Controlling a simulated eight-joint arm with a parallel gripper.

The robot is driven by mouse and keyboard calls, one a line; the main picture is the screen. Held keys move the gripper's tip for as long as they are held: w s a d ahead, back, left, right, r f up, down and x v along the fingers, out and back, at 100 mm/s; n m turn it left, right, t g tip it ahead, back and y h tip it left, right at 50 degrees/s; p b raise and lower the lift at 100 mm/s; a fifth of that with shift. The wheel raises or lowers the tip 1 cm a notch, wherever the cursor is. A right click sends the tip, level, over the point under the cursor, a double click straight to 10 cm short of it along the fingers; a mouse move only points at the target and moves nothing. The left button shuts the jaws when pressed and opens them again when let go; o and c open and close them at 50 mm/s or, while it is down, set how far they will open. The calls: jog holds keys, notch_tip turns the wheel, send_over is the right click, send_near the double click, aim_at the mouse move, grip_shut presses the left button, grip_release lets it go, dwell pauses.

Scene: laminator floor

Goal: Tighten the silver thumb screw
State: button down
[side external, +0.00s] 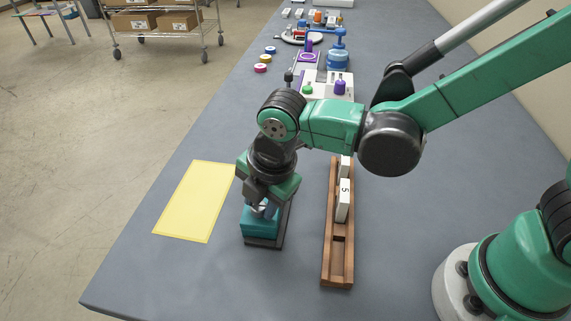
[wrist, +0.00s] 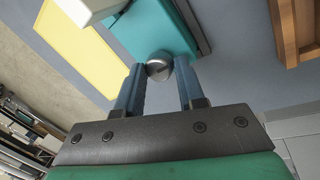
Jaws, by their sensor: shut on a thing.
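The silver thumb screw (wrist: 159,66) shows in the wrist view as a round metal knob between my fingertips, at the edge of a teal block. My gripper (wrist: 159,75) is shut on it, one blue finger on each side. In the side view my gripper (side external: 262,208) points down onto the teal block (side external: 260,226), which sits on a dark base (side external: 264,242) on the table. The screw is mostly hidden there by my gripper. The teal block (wrist: 152,28) also shows in the wrist view.
A yellow rectangle (side external: 194,201) lies left of the teal block. A wooden rack (side external: 337,265) with white numbered tiles stands close on its right. The table's front left is clear.

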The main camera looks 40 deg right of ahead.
jog(key=m+h, duration=0.1)
jog(key=m, duration=0.3)
jog(key=shift+a, duration=0.15)
jog(key=m+h, duration=0.1)
jog(key=m, duration=0.4)
jog(key=shift+a, duration=0.1)
jog(key=m+h, duration=0.1)
jog(key=m, duration=0.3)
jog(key=shift+a+m+g, duration=0.1)
jog(key=shift+m+g, duration=0.2)
jog(key=shift+w+m+g, duration=0.15)
jog(key=shift+m+g, duration=0.25)
jog(key=shift+m, duration=1.8)
jog(key=shift+a, duration=0.1)
jog(key=c, duration=0.5)
grip_release()
